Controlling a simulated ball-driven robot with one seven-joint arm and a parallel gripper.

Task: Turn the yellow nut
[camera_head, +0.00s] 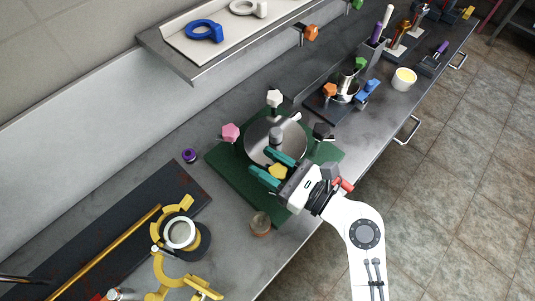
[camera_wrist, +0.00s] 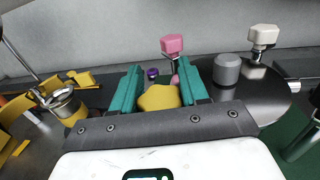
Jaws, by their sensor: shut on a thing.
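The yellow nut (camera_head: 277,171) sits at the front edge of a round steel tank lid (camera_head: 262,148) on a green mat (camera_head: 232,173). My gripper (camera_head: 267,169), with teal fingers, reaches it from the front right and is shut on it. In the wrist view the yellow nut (camera_wrist: 159,97) lies between the two teal fingers (camera_wrist: 165,88). Its lower part is hidden behind the gripper body. A pink nut (camera_head: 230,131), a white nut (camera_head: 274,97) and a black nut (camera_head: 323,131) stand around the lid. A grey knob (camera_wrist: 227,69) rises from the lid.
A brown cup (camera_head: 261,223) stands close to the mat's front corner. A yellow clamp fixture (camera_head: 158,237) is at the lower left. A small steel pot (camera_head: 346,88) with coloured nuts stands at the back right. A shelf (camera_head: 186,66) overhangs the back of the bench.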

